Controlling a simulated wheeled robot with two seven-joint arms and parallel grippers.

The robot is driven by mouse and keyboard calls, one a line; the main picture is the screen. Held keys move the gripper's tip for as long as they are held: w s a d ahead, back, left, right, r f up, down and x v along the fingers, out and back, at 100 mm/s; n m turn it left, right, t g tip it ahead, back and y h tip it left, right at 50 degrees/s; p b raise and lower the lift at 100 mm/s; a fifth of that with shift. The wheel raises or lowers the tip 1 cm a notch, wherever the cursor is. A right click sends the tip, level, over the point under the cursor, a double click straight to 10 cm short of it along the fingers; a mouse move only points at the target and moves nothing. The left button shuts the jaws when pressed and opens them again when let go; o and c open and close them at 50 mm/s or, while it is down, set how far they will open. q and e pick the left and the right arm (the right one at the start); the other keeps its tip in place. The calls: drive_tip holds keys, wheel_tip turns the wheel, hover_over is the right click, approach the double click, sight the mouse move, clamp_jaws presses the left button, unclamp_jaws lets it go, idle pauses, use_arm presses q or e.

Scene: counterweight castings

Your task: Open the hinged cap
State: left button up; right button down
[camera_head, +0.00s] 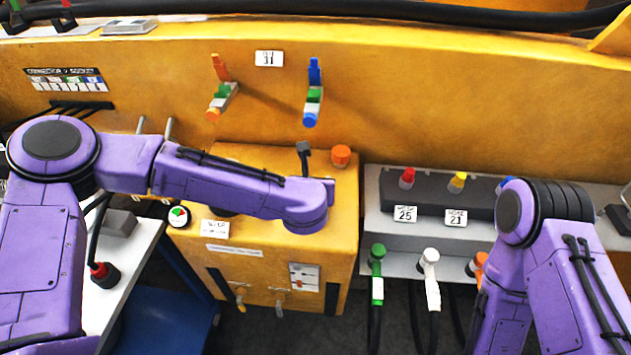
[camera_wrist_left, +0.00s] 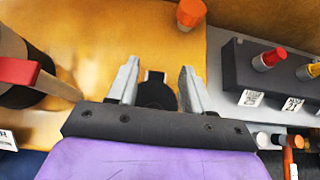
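In the left wrist view my left gripper (camera_wrist_left: 157,85) is open, its two grey fingers spread. Between and beyond the fingers is a black rounded part (camera_wrist_left: 155,95) with a pale tip, probably the hinged cap; contact cannot be told. In the head view a dark upright piece with a grey top (camera_head: 304,155) stands on the yellow cabinet just beyond my left wrist; it may be the same part.
An orange knob (camera_head: 341,155) is right of the dark piece. A red-handled black round fitting (camera_wrist_left: 35,75) lies left of my left gripper. A grey shelf (camera_head: 400,232) with coloured knobs is at the right. Hanging connectors (camera_head: 377,270) stand before it.

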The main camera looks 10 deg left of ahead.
use_arm(q)
drive_tip(key=shift+s+r, duration=0.15)
drive_tip(key=shift+s, duration=0.15)
drive_tip(key=b+v, duration=0.3)
drive_tip(key=v, duration=0.7)
